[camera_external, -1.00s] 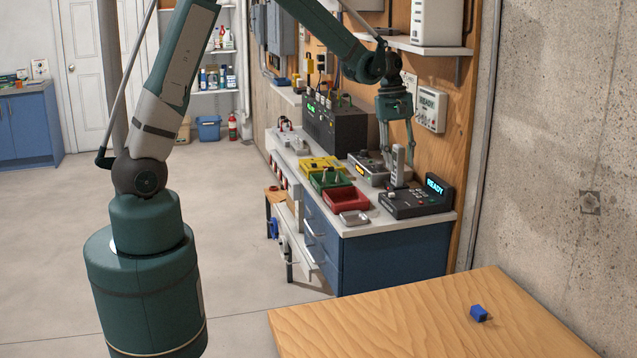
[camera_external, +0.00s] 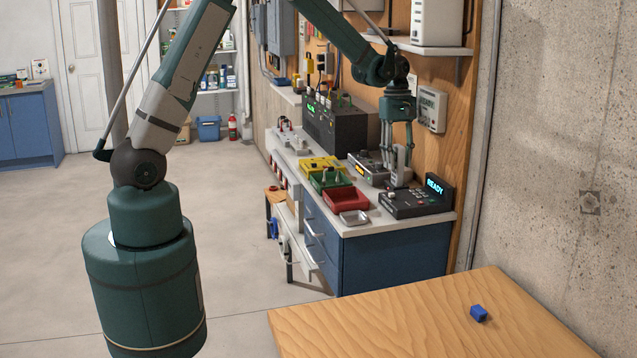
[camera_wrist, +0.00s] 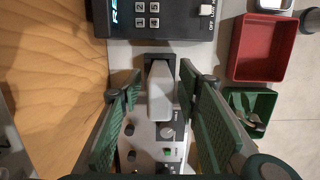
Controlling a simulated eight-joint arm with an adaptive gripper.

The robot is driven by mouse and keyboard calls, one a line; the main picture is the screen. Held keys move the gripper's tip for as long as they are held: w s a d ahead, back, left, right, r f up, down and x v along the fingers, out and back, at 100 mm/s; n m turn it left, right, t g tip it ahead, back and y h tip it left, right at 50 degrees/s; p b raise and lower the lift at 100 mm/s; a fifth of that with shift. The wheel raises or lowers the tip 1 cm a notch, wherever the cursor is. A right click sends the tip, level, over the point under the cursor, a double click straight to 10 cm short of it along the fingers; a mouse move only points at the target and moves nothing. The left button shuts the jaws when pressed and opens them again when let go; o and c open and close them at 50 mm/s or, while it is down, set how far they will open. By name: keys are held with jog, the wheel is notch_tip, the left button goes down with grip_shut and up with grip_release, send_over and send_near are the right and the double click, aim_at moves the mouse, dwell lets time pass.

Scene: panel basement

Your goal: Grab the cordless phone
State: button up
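The cordless phone (camera_external: 399,166) is a light grey handset standing upright in a dark base at the right end of the workbench. It also shows in the wrist view (camera_wrist: 160,92), seen from above and behind it a black cradle slot. My gripper (camera_external: 398,159) points down over the phone, with its fingers around the handset's upper part. In the wrist view the green finger pads of my gripper (camera_wrist: 159,84) stand on either side of the phone, with gaps visible between pads and handset. The phone's lower part is partly hidden.
The dark console (camera_external: 415,201) with a lit READY display stands close by. A grey control box (camera_external: 368,168) is just behind. Red (camera_external: 345,199) and green (camera_external: 329,180) bins and a small metal tray (camera_external: 354,217) lie left. The wood wall panel (camera_wrist: 45,70) is near my gripper.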

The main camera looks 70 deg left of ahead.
aim_at(399, 174)
jog(key=shift+d+f, duration=0.2)
jog(key=shift+f, duration=1.05)
jog(key=shift+d+f, duration=0.2)
jog(key=shift+f, duration=1)
jog(key=c, duration=1.1)
